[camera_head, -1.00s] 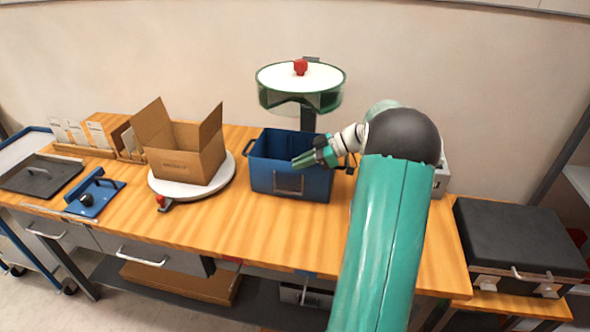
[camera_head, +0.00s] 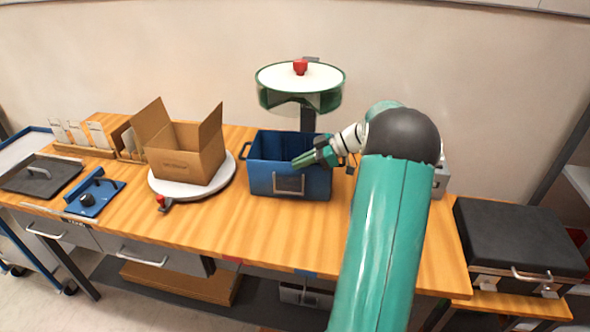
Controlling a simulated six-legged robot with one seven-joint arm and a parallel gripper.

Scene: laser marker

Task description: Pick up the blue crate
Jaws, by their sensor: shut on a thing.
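The blue crate (camera_head: 262,179) stands on the wooden workbench, right of the cardboard box. It is open at the top, with a pale-framed label holder on its front and a handle on its left end. My gripper (camera_head: 303,161) reaches in from the right, its green fingers over the crate's right part. It is shut on the crate, but the exact contact at the rim is hard to see. The crate's right end is partly hidden by my gripper. I cannot tell any gap between the crate's base and the bench.
An open cardboard box (camera_head: 188,158) sits on a round white turntable (camera_head: 215,186) close to the left. A green-rimmed round fixture (camera_head: 300,85) stands behind the crate. A black case (camera_head: 520,235) is at the far right. The bench front (camera_head: 270,230) is clear.

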